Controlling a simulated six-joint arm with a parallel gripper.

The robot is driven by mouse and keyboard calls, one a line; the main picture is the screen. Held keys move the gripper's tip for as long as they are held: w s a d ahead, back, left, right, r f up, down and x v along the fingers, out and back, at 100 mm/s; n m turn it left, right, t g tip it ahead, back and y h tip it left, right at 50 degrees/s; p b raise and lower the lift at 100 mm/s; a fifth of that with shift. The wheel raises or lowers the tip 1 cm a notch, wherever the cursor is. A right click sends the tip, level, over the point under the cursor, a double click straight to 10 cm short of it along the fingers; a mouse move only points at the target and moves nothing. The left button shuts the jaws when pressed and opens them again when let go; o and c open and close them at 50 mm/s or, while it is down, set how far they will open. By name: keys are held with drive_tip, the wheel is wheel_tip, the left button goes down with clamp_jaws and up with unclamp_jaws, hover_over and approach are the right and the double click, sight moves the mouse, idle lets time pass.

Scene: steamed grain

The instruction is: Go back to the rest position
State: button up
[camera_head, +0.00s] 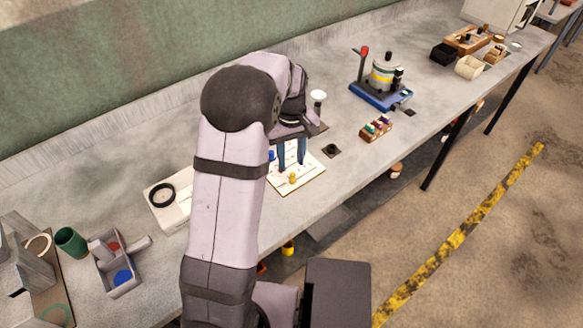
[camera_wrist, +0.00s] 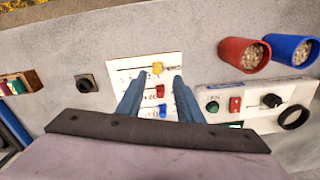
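My gripper (camera_head: 292,165) is at the white slider panel (camera_head: 309,174) on the bench, with its two blue fingers pointing down. In the wrist view the fingers (camera_wrist: 157,78) are spread apart with nothing held between them. The panel (camera_wrist: 120,66) carries a yellow knob (camera_wrist: 157,69), a red knob (camera_wrist: 160,91) and a blue knob (camera_wrist: 163,111). The red knob shows between the fingers, and I cannot tell how high the fingertips are above it. My arm is stretched forward over the bench and hides part of it in the head view.
A red cup (camera_wrist: 240,60) and a blue cup (camera_wrist: 289,53) of grain stand near a white control box (camera_wrist: 218,93) with a black ring (camera_wrist: 294,117). A blue-based device (camera_head: 378,96) stands to the right.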

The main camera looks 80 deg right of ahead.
drive_tip(key=shift+r, duration=0.4)
drive_tip(key=w+a+n, duration=0.1)
drive_tip(key=w+a, duration=0.1)
drive_tip(key=w, duration=0.4)
drive_tip(key=w+a+n, duration=0.1)
drive_tip(key=w+a, duration=0.2)
drive_tip(key=w, duration=0.3)
drive_tip(key=w+a+r+n, duration=0.1)
drive_tip(key=w+a, duration=0.2)
drive_tip(key=w, duration=0.3)
drive_tip(key=shift+r, duration=0.1)
drive_tip(key=w+a+n, duration=0.3)
drive_tip(key=w+a, duration=0.3)
drive_tip(key=a, duration=0.6)
drive_tip(key=w+a+n, duration=0.3)
drive_tip(key=w+a, duration=0.3)
drive_tip(key=a, duration=0.6)
drive_tip(key=s+a+f+n, duration=0.1)
drive_tip(key=s+a+n, duration=0.2)
drive_tip(key=a, duration=1)
drive_tip(key=shift+s+a, duration=0.3)
drive_tip(key=shift+s, duration=0.15)
drive_tip(key=shift+f, duration=0.1)
